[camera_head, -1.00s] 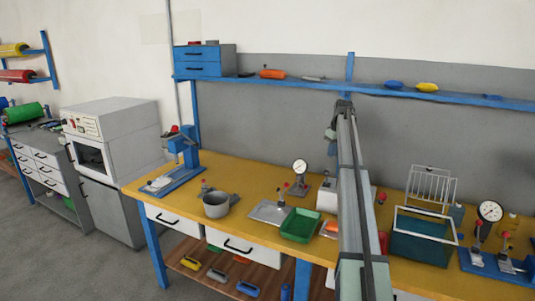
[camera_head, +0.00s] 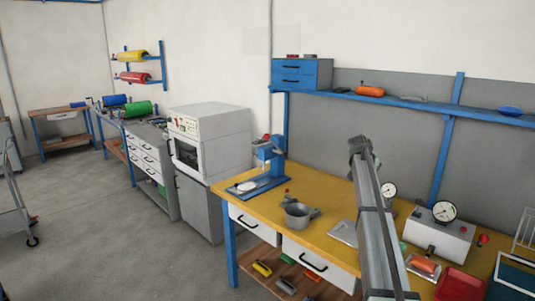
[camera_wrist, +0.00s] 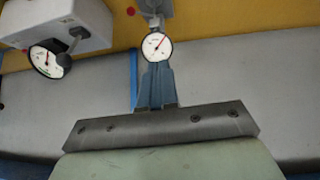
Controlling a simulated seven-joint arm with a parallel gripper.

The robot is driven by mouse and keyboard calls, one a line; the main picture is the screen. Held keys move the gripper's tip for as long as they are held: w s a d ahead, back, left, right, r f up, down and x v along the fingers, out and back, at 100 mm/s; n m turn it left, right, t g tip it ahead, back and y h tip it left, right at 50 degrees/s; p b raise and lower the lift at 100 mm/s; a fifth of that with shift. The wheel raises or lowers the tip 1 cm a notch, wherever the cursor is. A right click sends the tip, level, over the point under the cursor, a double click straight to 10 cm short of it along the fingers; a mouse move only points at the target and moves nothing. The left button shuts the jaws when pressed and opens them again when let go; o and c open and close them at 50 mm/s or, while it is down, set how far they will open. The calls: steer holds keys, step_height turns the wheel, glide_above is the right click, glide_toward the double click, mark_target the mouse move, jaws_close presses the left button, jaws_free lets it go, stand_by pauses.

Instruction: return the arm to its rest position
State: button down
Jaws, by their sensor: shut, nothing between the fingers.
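My arm (camera_head: 378,220) reaches up from the bottom right of the head view, and its far end stands over the back of the yellow bench (camera_head: 325,195). My gripper (camera_wrist: 156,75) shows in the wrist view as narrow blue-grey fingers, shut and empty, rising from a dark grey bar with screws. Its tips overlap a round dial gauge (camera_wrist: 157,46) in that picture; no touch can be made out. The gripper cannot be made out clearly in the head view, and the arm hides part of the bench there.
A grey pot (camera_head: 298,215) and blue press (camera_head: 265,180) stand left of my arm. A white gauge box (camera_head: 440,238), red tray (camera_head: 460,283) and teal bin (camera_head: 512,278) are to the right. A blue shelf (camera_head: 420,102) runs behind. The floor at left is open.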

steer(key=s+a+f+m+t, duration=0.1)
steer(key=a+f, duration=0.1)
steer(key=a, duration=0.5)
steer(key=s+a+f+m, duration=0.1)
steer(key=a+f+m, duration=0.15)
steer(key=a, duration=0.35)
steer(key=s+a+f+n+g+y, duration=0.1)
steer(key=s+a+f, duration=0.35)
steer(key=f, duration=0.25)
steer(key=s+a+f+n+g, duration=0.1)
steer(key=s+a+f, duration=0.3)
steer(key=a+f, duration=0.3)
steer(key=s+a+f+n+g+y, duration=0.15)
steer(key=s+a+f, duration=0.25)
steer(key=f, duration=0.4)
steer(key=s+d+f+n+g+y, duration=0.25)
steer(key=s+f+n+g, duration=0.2)
steer(key=s+f, duration=2.2)
steer(key=s+f+n+g, duration=0.2)
steer(key=s+f, duration=0.3)
steer(key=s, duration=1.2)
steer(key=s+f+n+g+y, duration=0.1)
steer(key=s+f, duration=0.4)
steer(key=s, duration=1.3)
steer(key=shift+n+g, duration=0.8)
steer(key=shift+n, duration=0.15)
